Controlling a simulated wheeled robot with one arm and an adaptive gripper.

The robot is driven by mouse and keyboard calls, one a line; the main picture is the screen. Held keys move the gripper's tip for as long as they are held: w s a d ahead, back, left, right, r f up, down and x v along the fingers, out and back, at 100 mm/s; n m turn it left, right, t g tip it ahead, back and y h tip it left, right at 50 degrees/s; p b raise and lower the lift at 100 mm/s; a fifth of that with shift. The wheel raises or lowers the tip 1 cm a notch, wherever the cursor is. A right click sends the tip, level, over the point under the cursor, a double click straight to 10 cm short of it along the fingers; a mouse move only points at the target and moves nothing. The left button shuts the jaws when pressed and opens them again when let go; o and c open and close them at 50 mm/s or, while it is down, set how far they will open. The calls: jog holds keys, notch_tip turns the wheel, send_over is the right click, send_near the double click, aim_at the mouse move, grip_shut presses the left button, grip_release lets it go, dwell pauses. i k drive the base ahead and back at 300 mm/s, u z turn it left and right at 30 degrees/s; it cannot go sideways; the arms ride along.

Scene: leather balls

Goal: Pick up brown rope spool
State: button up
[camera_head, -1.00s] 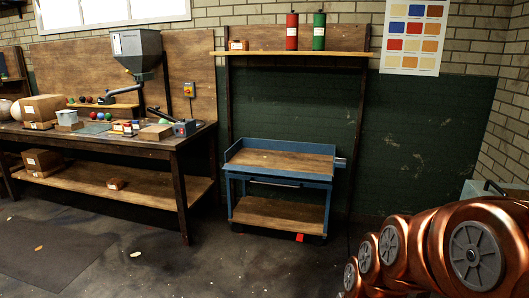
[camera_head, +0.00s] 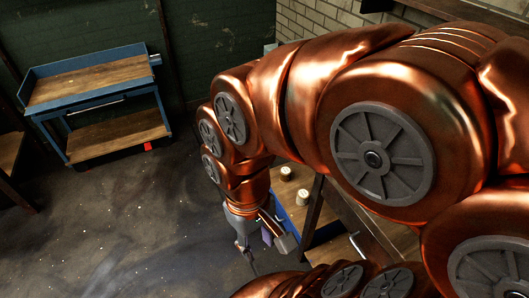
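Two small pale, spool-like objects show past my arm: one (camera_head: 287,173) farther back and one (camera_head: 303,197) nearer, both standing on a wooden surface. They are too small for me to tell whether either is the brown rope spool. My gripper (camera_head: 250,262) hangs pointing down below my copper arm, left of and lower in the picture than these objects, apart from them. It looks empty, but its fingers are too small and dark to tell whether they are open. My arm hides much of the wooden surface.
Dark floor (camera_head: 130,235) lies open at left. A blue edge and wooden bench parts are close beside my gripper on its right.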

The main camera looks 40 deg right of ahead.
aim_at(285, 171)
jog(key=z, duration=0.4)
jog(key=i, duration=0.1)
jog(key=z, duration=1.1)
